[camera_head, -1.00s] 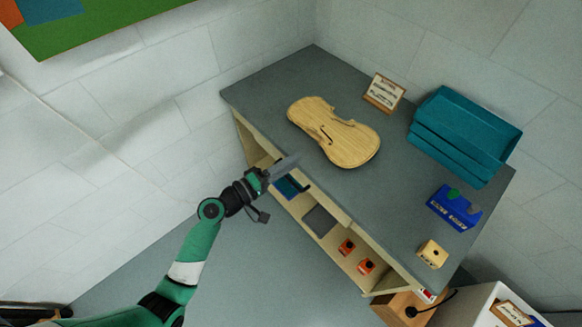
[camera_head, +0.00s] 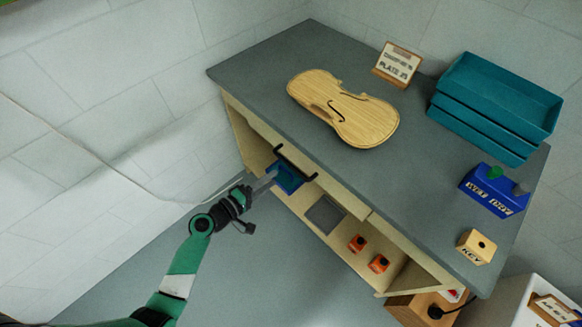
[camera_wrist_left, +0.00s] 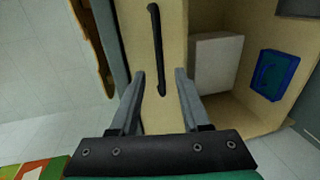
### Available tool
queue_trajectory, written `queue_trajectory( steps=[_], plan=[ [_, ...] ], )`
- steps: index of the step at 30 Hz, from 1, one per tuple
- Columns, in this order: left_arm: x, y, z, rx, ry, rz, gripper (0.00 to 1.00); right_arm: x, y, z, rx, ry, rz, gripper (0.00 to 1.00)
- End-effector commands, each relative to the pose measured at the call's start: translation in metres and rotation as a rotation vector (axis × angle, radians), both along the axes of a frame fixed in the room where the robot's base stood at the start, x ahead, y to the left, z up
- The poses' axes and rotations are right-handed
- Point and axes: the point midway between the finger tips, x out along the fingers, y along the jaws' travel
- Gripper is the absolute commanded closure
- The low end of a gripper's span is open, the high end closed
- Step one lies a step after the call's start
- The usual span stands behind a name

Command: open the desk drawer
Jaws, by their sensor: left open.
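The desk drawer (camera_wrist_left: 172,35) has a pale wooden front under the grey desktop, and it looks shut. Its black bar handle (camera_head: 296,164) shows in the head view; it also shows in the left wrist view (camera_wrist_left: 157,50), running up the picture. My left gripper (camera_head: 272,178) is in front of the drawer, just left of and below the handle in the head view. In the left wrist view its two fingers (camera_wrist_left: 159,76) are open and empty, with the handle's lower end in line between them. I cannot tell the exact gap to the handle. My right gripper is not in view.
A violin plate (camera_head: 343,108) lies on the desktop, with teal trays (camera_head: 490,105) and a blue box (camera_head: 493,190) to the right. The open shelf below holds a blue item (camera_head: 288,177) and orange items (camera_head: 378,263). Floor left of the desk is clear.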

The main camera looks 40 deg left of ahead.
Motion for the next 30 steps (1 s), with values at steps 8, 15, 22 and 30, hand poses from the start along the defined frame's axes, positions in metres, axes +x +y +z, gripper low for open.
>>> queue_trajectory(
  steps=[8,15,22,30],
  plan=[
    [0.063,-0.002,-0.015,0.001,-0.003,-0.003,0.53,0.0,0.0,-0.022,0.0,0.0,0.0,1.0],
    [0.092,-0.002,-0.02,0.001,-0.001,-0.002,0.53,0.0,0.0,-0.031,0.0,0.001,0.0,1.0],
    [0.094,-0.002,-0.019,0.0,-0.001,-0.001,0.53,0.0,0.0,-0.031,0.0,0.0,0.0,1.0],
    [0.094,-0.002,-0.019,0.0,-0.001,-0.001,0.93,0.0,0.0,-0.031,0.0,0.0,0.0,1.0]
  ],
)
